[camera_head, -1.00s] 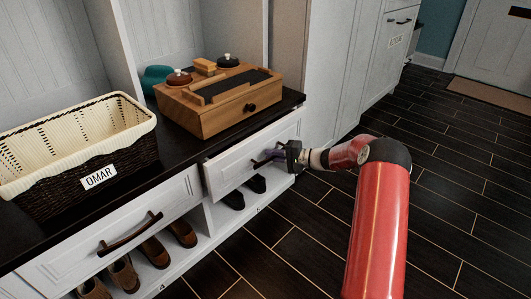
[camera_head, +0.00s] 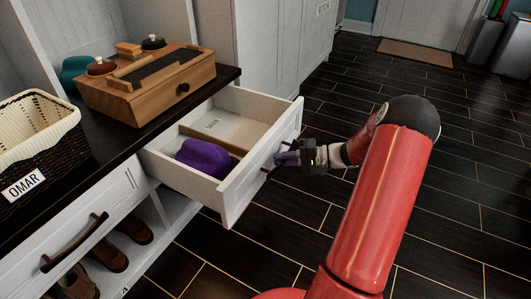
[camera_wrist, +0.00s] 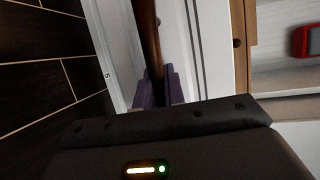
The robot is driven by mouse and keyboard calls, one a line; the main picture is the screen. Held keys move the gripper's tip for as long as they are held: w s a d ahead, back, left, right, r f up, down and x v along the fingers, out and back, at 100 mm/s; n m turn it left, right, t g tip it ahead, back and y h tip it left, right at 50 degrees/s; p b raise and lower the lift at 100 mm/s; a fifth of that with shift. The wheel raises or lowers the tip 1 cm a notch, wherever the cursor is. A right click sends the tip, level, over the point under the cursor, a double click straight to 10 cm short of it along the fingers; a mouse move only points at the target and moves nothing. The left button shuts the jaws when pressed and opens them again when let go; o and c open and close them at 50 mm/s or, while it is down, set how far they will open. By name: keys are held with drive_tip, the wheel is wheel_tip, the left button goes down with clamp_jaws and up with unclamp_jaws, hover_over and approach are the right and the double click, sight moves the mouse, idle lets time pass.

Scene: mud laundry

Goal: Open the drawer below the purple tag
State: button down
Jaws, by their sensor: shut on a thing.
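A white drawer (camera_head: 262,175) below the dark bench top stands pulled well out in the head view. A purple object (camera_head: 204,158) lies inside it on the near side of a wooden divider (camera_head: 214,140). My gripper (camera_head: 284,159) is at the drawer's front, shut on its dark handle. In the wrist view the handle (camera_wrist: 148,40) runs between the purple fingers of my gripper (camera_wrist: 154,88). I cannot make out a purple tag in these frames.
A wooden box (camera_head: 150,84) with a dark knob sits on the bench top above the drawer. A woven basket (camera_head: 38,150) labelled OMAR stands at left. A second, shut drawer (camera_head: 85,235) is at lower left, with shoes (camera_head: 105,255) below.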

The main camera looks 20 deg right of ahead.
drive_tip(key=shift+s+d, duration=0.5)
drive_tip(key=shift+s, duration=0.2)
drive_tip(key=shift+s+d, duration=0.45)
drive_tip(key=shift+s, duration=0.2)
drive_tip(key=c, duration=1.5)
unclamp_jaws()
drive_tip(key=v, duration=0.7)
drive_tip(key=shift+s+d+r+p, duration=0.1)
drive_tip(key=shift+s+d+p, duration=0.1)
drive_tip(key=shift+d+p, duration=0.2)
